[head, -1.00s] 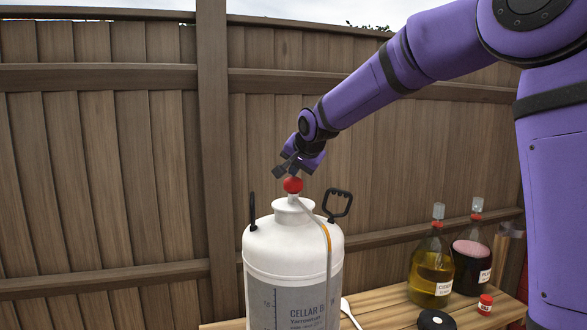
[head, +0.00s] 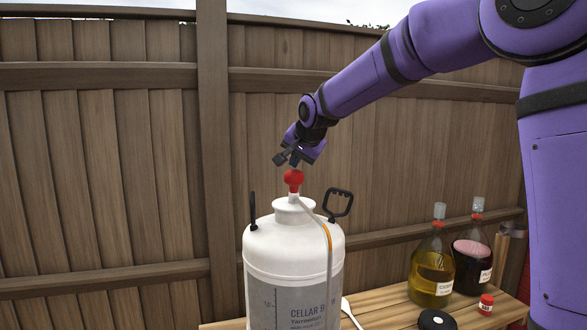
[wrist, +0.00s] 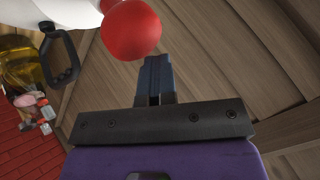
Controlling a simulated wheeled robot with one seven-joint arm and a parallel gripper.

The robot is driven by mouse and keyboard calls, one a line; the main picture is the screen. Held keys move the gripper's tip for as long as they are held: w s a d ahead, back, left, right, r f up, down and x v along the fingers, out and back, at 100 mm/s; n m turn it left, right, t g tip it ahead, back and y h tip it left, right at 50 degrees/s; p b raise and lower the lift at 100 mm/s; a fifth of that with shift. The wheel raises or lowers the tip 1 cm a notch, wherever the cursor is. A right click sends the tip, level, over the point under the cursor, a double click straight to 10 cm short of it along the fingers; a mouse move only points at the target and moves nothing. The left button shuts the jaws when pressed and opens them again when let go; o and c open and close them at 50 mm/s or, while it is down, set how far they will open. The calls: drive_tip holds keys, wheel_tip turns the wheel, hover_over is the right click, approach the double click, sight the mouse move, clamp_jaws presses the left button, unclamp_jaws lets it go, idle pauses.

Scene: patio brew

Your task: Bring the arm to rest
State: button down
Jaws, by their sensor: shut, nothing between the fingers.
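My purple arm reaches in from the right in the head view. My gripper (head: 288,158) is just above the red ball-shaped knob (head: 293,178) on top of the white vessel (head: 290,232). Its dark fingers are together with nothing held between them. In the wrist view the shut fingers (wrist: 156,80) point up beside the red knob (wrist: 131,29), with a small gap visible. Part of the white vessel shows at the top left there.
A yellow bottle (head: 433,266) and a dark red bottle (head: 472,258) stand on the wooden table (head: 385,311) at right. A small red-capped jar (head: 486,304), a black disc (head: 436,320) and a white spoon (head: 350,311) lie nearer. A wooden fence (head: 110,180) stands behind.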

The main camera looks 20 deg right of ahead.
drive_tip(key=shift+r, duration=1.3)
drive_tip(key=shift+s, duration=0.3)
drive_tip(key=s+d+f+n+g, duration=0.1)
drive_tip(key=s+d+f+n, duration=0.1)
drive_tip(key=s, duration=1.2)
drive_tip(key=s+d+f+n+g, duration=0.1)
drive_tip(key=s+f, duration=0.4)
drive_tip(key=s, duration=0.9)
drive_tip(key=s+d+f+n+g+h, duration=0.1)
drive_tip(key=s+d+f+n, duration=0.2)
drive_tip(key=s, duration=1.1)
drive_tip(key=shift+s+f+n+g, duration=0.25)
drive_tip(key=shift+n+g, duration=0.15)
drive_tip(key=shift+n, duration=0.5)
drive_tip(key=shift+d, duration=0.1)
